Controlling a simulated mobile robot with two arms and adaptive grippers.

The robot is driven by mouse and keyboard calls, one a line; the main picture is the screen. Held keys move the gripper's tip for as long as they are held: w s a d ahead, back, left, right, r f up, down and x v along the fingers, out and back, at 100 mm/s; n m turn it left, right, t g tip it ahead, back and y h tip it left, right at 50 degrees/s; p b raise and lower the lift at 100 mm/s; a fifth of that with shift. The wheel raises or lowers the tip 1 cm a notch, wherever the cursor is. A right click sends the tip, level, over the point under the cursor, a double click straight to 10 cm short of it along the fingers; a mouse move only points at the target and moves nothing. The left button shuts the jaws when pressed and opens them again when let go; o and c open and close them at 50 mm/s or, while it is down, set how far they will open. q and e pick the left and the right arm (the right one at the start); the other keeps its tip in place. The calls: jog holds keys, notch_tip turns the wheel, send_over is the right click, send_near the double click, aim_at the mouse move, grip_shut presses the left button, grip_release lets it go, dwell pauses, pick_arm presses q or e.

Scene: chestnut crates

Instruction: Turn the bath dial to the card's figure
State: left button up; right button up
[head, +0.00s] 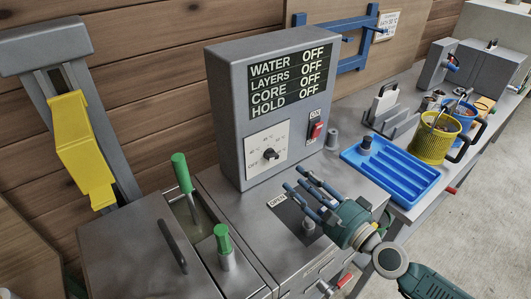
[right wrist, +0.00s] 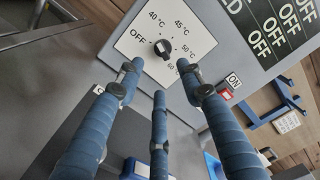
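The bath dial is a black knob (head: 270,154) on a white plate on the grey control box, below its display. In the right wrist view the knob (right wrist: 162,49) sits among marks OFF, 40, 45, 50 and a higher, partly hidden °C figure. Its pointer seems to be toward OFF, but is hard to read. The card (head: 388,24) hangs on the blue rack at the back; its small print seems to end in a °C figure, too small to read surely. My right gripper (head: 298,180) has three blue fingers spread open and empty, apart from the knob, below and right of it. My left gripper is out of view.
The display (head: 290,78) shows WATER, LAYERS, CORE and HOLD all OFF. A red switch (head: 316,131) sits right of the dial. Green-handled tools (head: 182,173) stand left. A blue tray (head: 391,172) and yellow basket (head: 434,140) lie right.

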aim_at(271, 156)
jog(key=p+x, duration=0.1)
jog(key=x, duration=0.9)
jog(key=shift+r, duration=0.1)
jog(key=shift+c, duration=0.5)
jog(key=shift+a, duration=0.1)
jog(key=c, duration=0.9)
